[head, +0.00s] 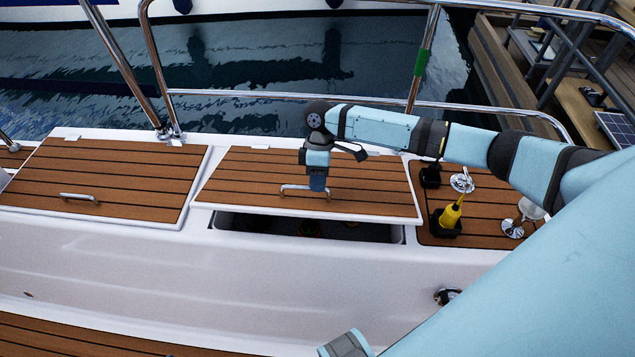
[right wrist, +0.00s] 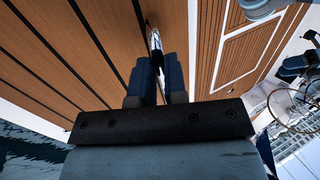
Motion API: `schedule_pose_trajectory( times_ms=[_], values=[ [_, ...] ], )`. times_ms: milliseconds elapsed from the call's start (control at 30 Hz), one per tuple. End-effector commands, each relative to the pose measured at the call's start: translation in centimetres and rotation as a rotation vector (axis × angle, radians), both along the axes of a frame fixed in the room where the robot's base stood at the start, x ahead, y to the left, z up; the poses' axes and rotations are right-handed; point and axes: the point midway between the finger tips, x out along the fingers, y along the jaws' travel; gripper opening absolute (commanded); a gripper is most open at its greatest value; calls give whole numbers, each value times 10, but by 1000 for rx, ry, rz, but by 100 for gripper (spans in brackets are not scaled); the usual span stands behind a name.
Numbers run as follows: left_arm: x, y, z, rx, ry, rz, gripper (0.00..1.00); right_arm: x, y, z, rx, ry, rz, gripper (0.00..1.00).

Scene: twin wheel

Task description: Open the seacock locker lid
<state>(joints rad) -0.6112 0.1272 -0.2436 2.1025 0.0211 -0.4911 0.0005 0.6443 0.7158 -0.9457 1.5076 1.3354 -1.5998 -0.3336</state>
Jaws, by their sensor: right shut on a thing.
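The locker lid (head: 250,180) is a teak-planked panel with a white edge, in the middle of the head view. Its near edge is raised, and a dark opening (head: 270,222) shows below it. My right gripper (head: 320,190) is shut on the lid's metal handle (head: 292,188) near that edge. In the right wrist view the gripper fingers (right wrist: 157,82) close around the handle (right wrist: 155,42), with the planks beside it. Round shapes inside the locker are too dark to make out. My left gripper is not in view.
A second teak lid (head: 110,170) with its own handle lies closed at left. A yellow and black device (head: 450,215) and metal fittings (head: 463,182) stand on the teak at right. Steel rails (head: 300,97) run behind the lids, with water beyond.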

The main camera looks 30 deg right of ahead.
Motion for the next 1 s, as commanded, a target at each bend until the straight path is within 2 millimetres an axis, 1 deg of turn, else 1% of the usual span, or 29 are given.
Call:
schedule_pose_trajectory(
  times_ms=[33,200,333,633,667,700,733,767,1000],
  values=[
    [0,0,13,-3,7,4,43,6,-4,18,-3,-7,-5,0],
    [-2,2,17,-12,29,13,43,17,-12,32,-4,-9,-7,0],
    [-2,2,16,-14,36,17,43,20,-15,34,-5,-11,-6,0],
    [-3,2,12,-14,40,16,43,21,-17,32,-5,-13,-6,0],
    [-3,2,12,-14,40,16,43,21,-17,32,-5,-13,-6,20],
    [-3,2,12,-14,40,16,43,21,-16,32,-6,-12,-6,29],
    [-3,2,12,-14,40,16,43,20,-16,32,-6,-12,-6,36],
    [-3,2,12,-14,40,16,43,20,-16,32,-5,-11,-6,38],
    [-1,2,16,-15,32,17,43,19,-15,32,-3,-8,-3,38]
  ],
)
